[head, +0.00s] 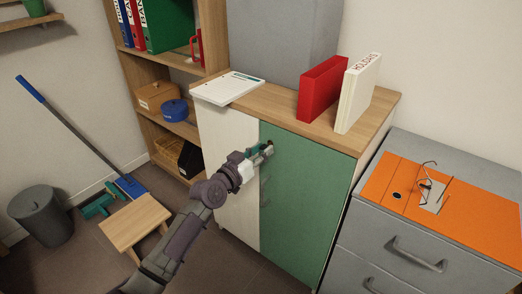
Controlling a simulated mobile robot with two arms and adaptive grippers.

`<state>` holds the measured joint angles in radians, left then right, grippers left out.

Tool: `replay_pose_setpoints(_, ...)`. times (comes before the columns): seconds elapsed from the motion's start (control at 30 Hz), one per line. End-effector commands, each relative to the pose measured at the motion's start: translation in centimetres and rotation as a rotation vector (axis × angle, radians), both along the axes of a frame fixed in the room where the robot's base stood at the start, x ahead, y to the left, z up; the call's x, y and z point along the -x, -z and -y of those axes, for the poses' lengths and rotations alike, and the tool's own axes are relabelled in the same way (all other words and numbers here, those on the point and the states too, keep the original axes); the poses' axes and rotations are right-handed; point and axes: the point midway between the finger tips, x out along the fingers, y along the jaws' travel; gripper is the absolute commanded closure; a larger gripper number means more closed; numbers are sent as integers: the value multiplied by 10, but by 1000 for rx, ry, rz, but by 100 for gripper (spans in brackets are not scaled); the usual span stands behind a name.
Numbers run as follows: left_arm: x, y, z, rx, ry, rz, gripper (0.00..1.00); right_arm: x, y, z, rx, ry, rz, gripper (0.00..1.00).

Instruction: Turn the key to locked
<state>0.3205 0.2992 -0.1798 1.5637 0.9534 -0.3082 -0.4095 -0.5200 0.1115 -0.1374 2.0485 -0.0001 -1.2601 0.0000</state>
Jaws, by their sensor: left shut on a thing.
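A low cabinet has a pale left door (235,190) and a green right door (305,200), both closed. My left gripper (265,151) is at the upper left of the green door, near the seam between the doors. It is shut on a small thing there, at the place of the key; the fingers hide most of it. A small brassy bit (270,143) shows at the fingertips. How far the key is turned cannot be told. My right gripper is not in view.
A red binder (322,88), a white binder (357,93) and a paper pad (228,88) are on the cabinet top. A grey drawer unit (412,262) stands close on the right.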

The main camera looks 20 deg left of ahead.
Motion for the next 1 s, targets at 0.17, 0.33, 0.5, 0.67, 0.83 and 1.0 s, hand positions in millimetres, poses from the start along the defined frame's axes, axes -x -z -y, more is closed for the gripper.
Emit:
replay_pose_setpoints(0.17,0,-1,0,145,-1,-52,100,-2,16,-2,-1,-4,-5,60)
replay_pose_setpoints(0.33,0,-1,0,299,-1,-109,100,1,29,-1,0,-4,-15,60)
replay_pose_setpoints(0.5,0,-1,0,452,-1,-164,100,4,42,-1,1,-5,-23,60)
replay_pose_setpoints(0.67,0,-1,0,595,-1,-216,100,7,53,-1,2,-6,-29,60)
replay_pose_setpoints(0.83,0,-1,0,748,-2,-272,100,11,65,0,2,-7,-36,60)
replay_pose_setpoints(1.0,0,-1,-1,899,-2,-326,100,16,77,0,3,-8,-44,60)
